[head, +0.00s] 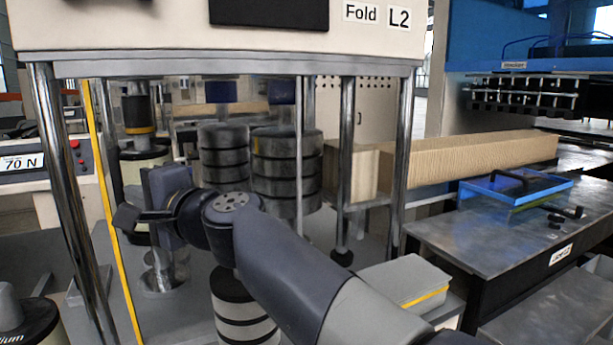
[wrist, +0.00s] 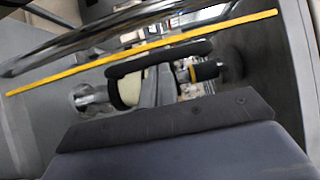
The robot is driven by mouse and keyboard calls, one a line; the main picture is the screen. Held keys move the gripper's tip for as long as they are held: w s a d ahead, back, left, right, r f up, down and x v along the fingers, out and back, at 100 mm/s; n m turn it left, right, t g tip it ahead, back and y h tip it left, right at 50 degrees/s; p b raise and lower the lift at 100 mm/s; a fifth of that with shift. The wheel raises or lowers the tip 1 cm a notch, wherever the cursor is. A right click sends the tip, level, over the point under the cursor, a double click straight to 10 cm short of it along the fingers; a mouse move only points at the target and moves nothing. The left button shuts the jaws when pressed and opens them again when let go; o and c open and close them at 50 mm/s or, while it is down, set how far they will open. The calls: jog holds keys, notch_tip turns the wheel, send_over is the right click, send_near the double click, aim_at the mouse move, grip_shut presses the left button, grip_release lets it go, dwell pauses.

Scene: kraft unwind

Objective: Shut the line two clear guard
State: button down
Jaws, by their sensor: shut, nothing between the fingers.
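The machine labelled "Fold L2" (head: 378,14) stands ahead on shiny metal posts. A thin yellow strip (head: 103,165) runs down its left side, probably the edge of the clear guard; the clear panel itself is hard to make out. The strip also crosses the wrist view diagonally (wrist: 140,51). My gripper (head: 128,217) is shut and empty, pointing left. Its tip overlaps or nearly meets the strip in the head view; I cannot tell whether they touch. In the wrist view, the shut fingers (wrist: 158,88) point toward the strip.
Black-banded rolls (head: 285,165) stand inside the machine, with a cream, black-rimmed cylinder (head: 145,160) at left. Metal posts (head: 62,190) stand close to my arm. A long cardboard block (head: 480,160) and a metal table (head: 450,228) with a blue tray (head: 520,187) are at right.

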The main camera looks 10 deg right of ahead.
jog(key=shift+s+a, duration=0.15)
jog(key=shift+a, duration=0.7)
jog(key=shift+s+a, duration=0.15)
jog(key=shift+a, duration=0.65)
